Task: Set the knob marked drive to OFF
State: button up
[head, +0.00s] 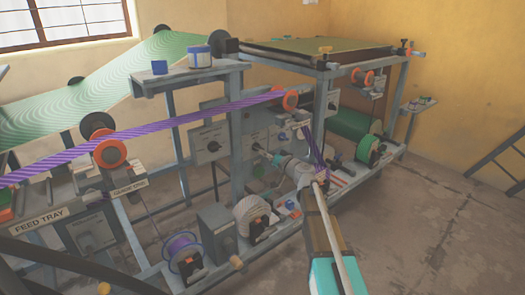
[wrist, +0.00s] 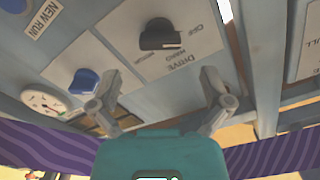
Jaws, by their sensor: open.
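The black drive knob (wrist: 160,36) sits on a pale plate (wrist: 190,60) marked DRIVE, which appears upside down in the wrist view. OFF is printed to the right of the knob, with smaller words below it. I cannot tell surely which mark the knob points at. My gripper (wrist: 162,80) is open and empty, its two fingers spread toward the panel below the knob and apart from it. In the head view my gripper (head: 262,153) reaches into the machine frame from the right. I cannot make out the drive knob there.
In the wrist view a blue knob (wrist: 84,81) and a round gauge (wrist: 45,101) are left of the drive plate. Purple striped web (wrist: 270,155) runs along the bottom. In the head view, frame posts (head: 237,150) and rollers (head: 110,152) crowd the arm. Floor at right is clear.

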jog(key=v, duration=0.6)
jog(key=shift+s+d, duration=0.1)
jog(key=s+a+f+n+g+h, duration=0.1)
jog(key=s+a+f+g, duration=0.2)
jog(key=s+f+g, duration=0.4)
jog(key=s+a+f+n+g+h, duration=0.1)
jog(key=s+a+f+g, duration=0.15)
jog(key=s+f, duration=0.45)
jog(key=s+d+f+m+g+h+p, duration=0.1)
jog(key=s+d+f+g+h, duration=0.2)
jog(key=s, duration=0.5)
jog(key=s+d+f+m+g+h, duration=0.1)
jog(key=s+d+m+g+h, duration=0.15)
jog(key=s+d+h, duration=0.4)
notch_tip(320, 180, up, 37)
jog(key=s+a+y+p, duration=0.1)
jog(key=p, duration=3.6)
jog(key=shift+a+r+n+y, duration=0.25)
jog(key=shift+n+y, duration=0.1)
